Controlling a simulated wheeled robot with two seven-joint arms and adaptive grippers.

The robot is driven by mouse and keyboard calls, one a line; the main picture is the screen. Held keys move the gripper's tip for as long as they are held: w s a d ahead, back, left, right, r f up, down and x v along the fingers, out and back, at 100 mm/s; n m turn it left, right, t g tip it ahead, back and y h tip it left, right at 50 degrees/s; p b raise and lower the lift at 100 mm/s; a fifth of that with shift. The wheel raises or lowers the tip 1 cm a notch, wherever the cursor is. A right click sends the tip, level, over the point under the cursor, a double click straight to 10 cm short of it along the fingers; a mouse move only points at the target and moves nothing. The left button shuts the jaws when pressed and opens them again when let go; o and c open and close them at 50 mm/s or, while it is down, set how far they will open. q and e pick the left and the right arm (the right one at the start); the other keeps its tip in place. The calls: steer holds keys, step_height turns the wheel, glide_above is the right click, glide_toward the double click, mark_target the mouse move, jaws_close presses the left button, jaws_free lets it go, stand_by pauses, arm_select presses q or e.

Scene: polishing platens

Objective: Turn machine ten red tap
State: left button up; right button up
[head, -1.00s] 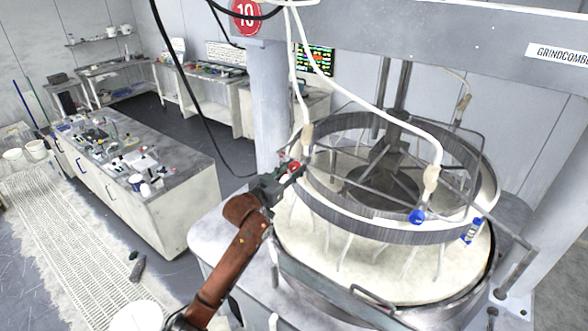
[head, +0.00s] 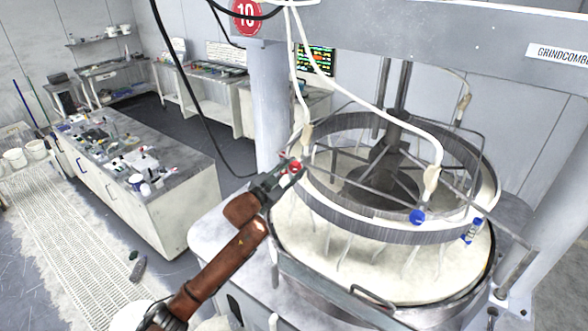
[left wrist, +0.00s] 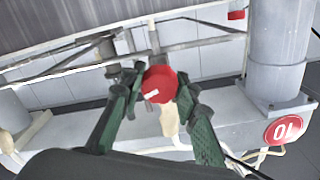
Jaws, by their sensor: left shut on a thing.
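The red tap (head: 294,167) sits at the left side of the ring-shaped frame on the machine marked with a red 10 sign (head: 246,14). In the left wrist view the tap is a round red knob (left wrist: 159,84) with a small white mark. My left gripper (head: 290,170) is shut on the red tap, with a green finger on each side of it in the left wrist view (left wrist: 156,88). A pale hose fitting (left wrist: 169,121) shows beside the tap. My right gripper is not in view.
The metal ring (head: 385,233) stands over the pale round platen (head: 350,272). Blue taps (head: 417,217) hang on the ring's front and right. White hoses (head: 375,105) come down from the overhead beam (head: 440,45). A cluttered bench (head: 180,165) stands at the left.

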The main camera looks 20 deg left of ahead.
arm_select(q)
steer(key=o, duration=1.2)
steer(key=v, duration=1.2)
